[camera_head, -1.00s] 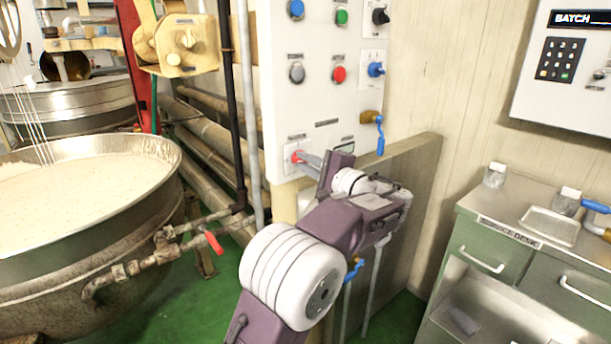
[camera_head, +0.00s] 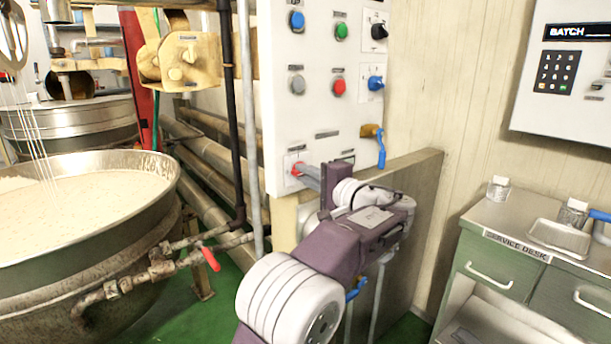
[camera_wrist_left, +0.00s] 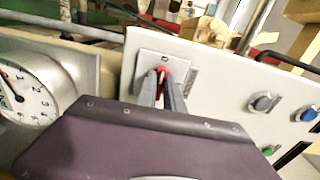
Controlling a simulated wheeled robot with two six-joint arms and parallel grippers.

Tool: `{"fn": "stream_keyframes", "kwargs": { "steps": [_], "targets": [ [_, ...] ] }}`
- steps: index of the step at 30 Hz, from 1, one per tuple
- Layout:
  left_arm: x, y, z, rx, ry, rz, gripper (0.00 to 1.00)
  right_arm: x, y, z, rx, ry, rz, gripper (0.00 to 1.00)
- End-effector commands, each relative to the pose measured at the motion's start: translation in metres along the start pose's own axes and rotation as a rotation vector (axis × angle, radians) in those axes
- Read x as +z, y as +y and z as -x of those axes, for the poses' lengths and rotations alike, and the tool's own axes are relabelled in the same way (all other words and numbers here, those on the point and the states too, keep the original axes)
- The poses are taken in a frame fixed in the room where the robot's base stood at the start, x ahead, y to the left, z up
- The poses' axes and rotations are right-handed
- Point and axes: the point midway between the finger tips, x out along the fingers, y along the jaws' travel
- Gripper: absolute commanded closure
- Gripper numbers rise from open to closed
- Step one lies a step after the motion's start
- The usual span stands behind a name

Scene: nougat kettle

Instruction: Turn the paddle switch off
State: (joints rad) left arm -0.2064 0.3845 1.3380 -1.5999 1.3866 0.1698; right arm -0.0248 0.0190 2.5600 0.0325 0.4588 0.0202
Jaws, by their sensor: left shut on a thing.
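A small red switch (camera_head: 297,169), which looks like the paddle switch, sits on a pale plate low on the white control panel (camera_head: 317,112). My left gripper (camera_head: 301,170) reaches it from the lower right, with its fingertips at the panel face. In the left wrist view the red switch (camera_wrist_left: 163,71) shows between the two grey fingertips (camera_wrist_left: 163,78), which are shut on it. A "0" mark shows on the plate above it. The fingers hide much of the switch, and its exact tilt cannot be told. My right gripper is not in view.
Coloured knobs, including a red one (camera_head: 338,87) and a blue one (camera_head: 376,83), sit higher on the panel. A blue-handled valve (camera_head: 380,150) is at its right. A large kettle (camera_head: 158,186) stands left, and a service desk (camera_head: 478,213) right. A round gauge (camera_wrist_left: 22,88) shows in the wrist view.

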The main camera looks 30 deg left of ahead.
Motion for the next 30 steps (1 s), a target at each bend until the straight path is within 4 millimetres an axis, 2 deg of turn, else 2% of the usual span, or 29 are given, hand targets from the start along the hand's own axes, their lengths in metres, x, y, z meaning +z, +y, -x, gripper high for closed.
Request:
{"fn": "stream_keyframes", "kwargs": {
  "steps": [2, 3, 5, 13, 16, 24, 30],
  "targets": [
    [0.000, 0.002, 0.000, 0.004, -0.001, 0.000, 1.00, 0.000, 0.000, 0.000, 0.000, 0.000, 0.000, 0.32],
    [0.000, 0.002, 0.000, 0.004, -0.001, 0.000, 0.83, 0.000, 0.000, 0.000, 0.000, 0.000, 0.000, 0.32],
    [0.000, 0.002, 0.000, 0.004, -0.001, 0.000, 0.66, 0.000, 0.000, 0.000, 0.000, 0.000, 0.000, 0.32],
    [0.000, 0.001, 0.000, 0.002, -0.001, 0.000, 0.66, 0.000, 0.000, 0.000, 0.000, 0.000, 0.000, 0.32],
    [-0.001, 0.000, 0.007, 0.002, 0.001, -0.001, 0.66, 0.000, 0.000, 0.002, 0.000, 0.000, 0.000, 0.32],
    [-0.001, -0.002, 0.065, 0.002, 0.005, -0.001, 0.66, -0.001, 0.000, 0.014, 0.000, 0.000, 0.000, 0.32],
    [0.000, 0.000, 0.089, 0.002, 0.001, -0.001, 0.66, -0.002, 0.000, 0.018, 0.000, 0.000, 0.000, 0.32]
  ]
}}
